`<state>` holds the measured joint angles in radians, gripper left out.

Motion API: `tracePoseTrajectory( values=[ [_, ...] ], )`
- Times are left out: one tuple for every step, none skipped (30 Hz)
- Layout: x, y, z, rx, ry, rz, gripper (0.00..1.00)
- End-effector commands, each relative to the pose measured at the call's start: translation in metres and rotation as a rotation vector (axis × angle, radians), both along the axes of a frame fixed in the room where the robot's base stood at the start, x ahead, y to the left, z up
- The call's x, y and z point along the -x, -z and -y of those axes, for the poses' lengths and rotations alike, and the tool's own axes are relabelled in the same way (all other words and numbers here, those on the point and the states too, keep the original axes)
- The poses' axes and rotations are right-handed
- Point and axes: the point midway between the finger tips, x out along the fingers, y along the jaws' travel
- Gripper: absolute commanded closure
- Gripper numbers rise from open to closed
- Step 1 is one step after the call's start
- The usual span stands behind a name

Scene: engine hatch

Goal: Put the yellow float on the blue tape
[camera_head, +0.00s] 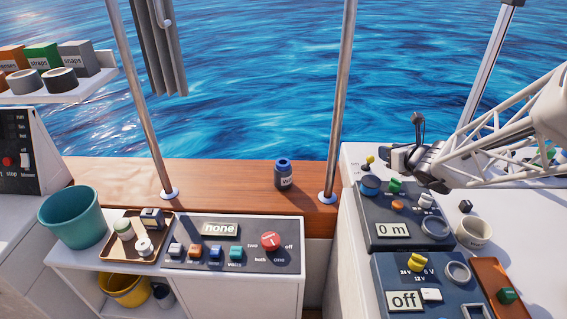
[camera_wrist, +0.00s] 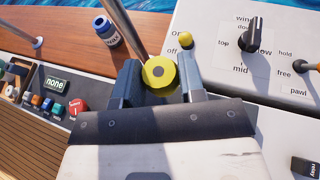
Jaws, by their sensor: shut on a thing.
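The yellow float (camera_wrist: 159,72) is a yellow disc-shaped thing with a dark centre, held between the two fingers of my gripper (camera_wrist: 159,80) in the wrist view. In the head view my gripper (camera_head: 396,160) is above the far end of the right-hand counter, and the float cannot be made out there. A round blue thing (camera_head: 371,184), which looks like the blue tape, lies at the back left corner of the "0 m" panel, just below and in front of my gripper. It does not show clearly in the wrist view.
A yellow-knobbed on/off lever (camera_wrist: 185,38) and a black rotary knob (camera_wrist: 254,35) stand near my gripper. A blue wax jar (camera_head: 284,175) stands on the wooden ledge beside a metal post (camera_head: 340,100).

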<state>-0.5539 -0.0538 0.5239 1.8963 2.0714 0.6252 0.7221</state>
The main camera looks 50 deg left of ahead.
Motion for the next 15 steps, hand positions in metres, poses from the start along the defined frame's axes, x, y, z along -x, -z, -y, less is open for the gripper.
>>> tracePoseTrajectory(
  values=[
    [0.007, 0.000, -0.013, 0.000, -0.015, 0.000, 0.85],
    [0.011, 0.000, -0.020, -0.001, -0.024, 0.000, 0.85],
    [0.016, 0.000, -0.029, -0.001, -0.035, 0.000, 0.85],
    [0.020, 0.000, -0.036, -0.001, -0.042, 0.000, 0.85],
    [0.024, 0.000, -0.043, -0.001, -0.050, -0.001, 0.85],
    [0.029, 0.000, -0.052, -0.001, -0.060, -0.001, 0.85],
    [0.033, 0.000, -0.059, -0.001, -0.069, -0.001, 0.85],
    [0.038, 0.000, -0.066, -0.001, -0.076, -0.001, 0.85],
    [0.043, 0.000, -0.075, -0.002, -0.086, 0.000, 0.85],
    [0.048, 0.000, -0.082, -0.002, -0.095, -0.001, 0.85],
    [0.052, 0.000, -0.088, -0.001, -0.102, -0.001, 0.85],
    [0.058, 0.000, -0.097, -0.001, -0.113, -0.001, 0.85],
    [0.063, 0.000, -0.103, -0.001, -0.121, -0.001, 0.85],
    [0.068, 0.001, -0.110, 0.000, -0.129, -0.002, 0.85],
    [0.074, 0.001, -0.118, 0.000, -0.139, -0.001, 0.85]
  ],
)
